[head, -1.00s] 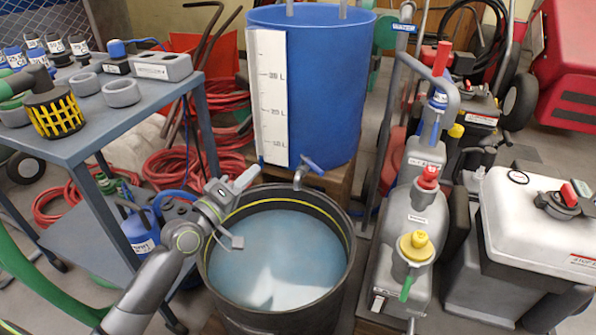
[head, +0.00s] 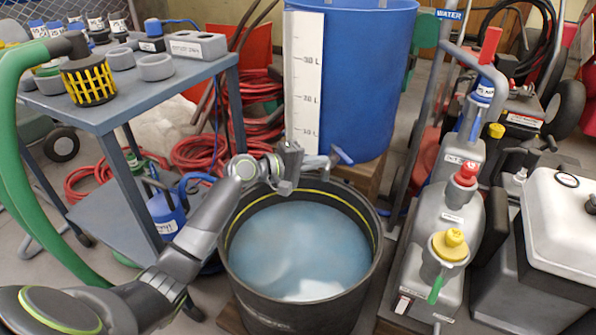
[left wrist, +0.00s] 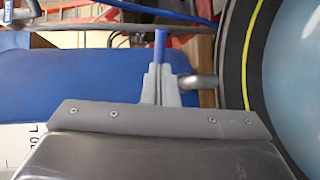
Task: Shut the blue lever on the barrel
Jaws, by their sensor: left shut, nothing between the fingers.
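The blue barrel (head: 362,85) stands behind the black tub and has a tap spout (head: 316,162) low on its front. The small blue lever (head: 341,155) sits on that tap. My left gripper (head: 291,166) is at the barrel's lower front, just left of the tap, above the tub's back rim. In the left wrist view its fingers (left wrist: 158,84) are together and empty. The blue lever (left wrist: 160,48) shows just beyond the fingertips, in line with them; contact cannot be told. The metal spout (left wrist: 200,81) is right of the fingers. My right gripper is not in view.
The black tub (head: 375,255) of bluish water stands under the tap. A grey cart (head: 165,90) with cups and bottles is at left. A grey machine (head: 440,235) with red and yellow caps is close on the right. Red hoses (head: 200,150) lie behind the cart.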

